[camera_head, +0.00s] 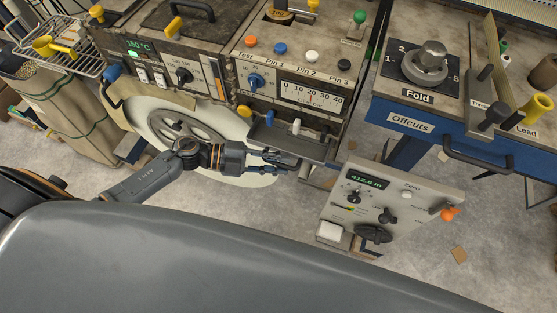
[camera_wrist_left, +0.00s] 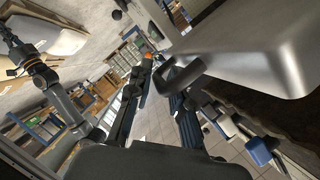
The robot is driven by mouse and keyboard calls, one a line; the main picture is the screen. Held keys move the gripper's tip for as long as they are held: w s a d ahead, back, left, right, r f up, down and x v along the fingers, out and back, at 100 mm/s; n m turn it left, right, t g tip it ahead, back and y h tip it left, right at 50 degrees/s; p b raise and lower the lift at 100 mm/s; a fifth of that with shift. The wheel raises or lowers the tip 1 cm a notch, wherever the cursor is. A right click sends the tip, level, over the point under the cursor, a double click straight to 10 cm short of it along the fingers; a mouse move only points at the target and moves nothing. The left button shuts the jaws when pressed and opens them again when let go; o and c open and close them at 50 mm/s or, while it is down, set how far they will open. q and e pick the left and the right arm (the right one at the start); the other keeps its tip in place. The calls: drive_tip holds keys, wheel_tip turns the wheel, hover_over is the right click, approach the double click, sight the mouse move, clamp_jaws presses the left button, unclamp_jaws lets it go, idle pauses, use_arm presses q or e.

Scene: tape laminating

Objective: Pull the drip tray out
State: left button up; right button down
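The drip tray (camera_head: 290,146) is a grey metal tray low on the front of the machine, under the pin panel. In the left wrist view its smooth metal underside and rim (camera_wrist_left: 255,50) fill the upper right, with a dark rounded handle (camera_wrist_left: 183,75) on its near edge. My left gripper (camera_head: 288,164) is at the tray's front. Its fingers (camera_wrist_left: 158,85) are apart, with the handle close to their tips; I cannot tell whether they touch it. An arm that looks like my right one shows at the left of the wrist view, its gripper (camera_wrist_left: 9,38) too small to read.
A large pale reel (camera_head: 165,125) stands behind my left arm. A control box with a lit display (camera_head: 392,208) is to the right of the tray. The blue Offcuts drawer (camera_head: 440,140) is farther right. Open floor (camera_head: 270,205) lies in front of the tray.

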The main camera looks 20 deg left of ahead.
use_arm(q)
drive_tip(key=shift+d, duration=0.25)
drive_tip(key=shift+c, duration=0.2)
clamp_jaws()
use_arm(e)
drive_tip(key=shift+w, duration=0.1)
drive_tip(key=shift+r, duration=0.1)
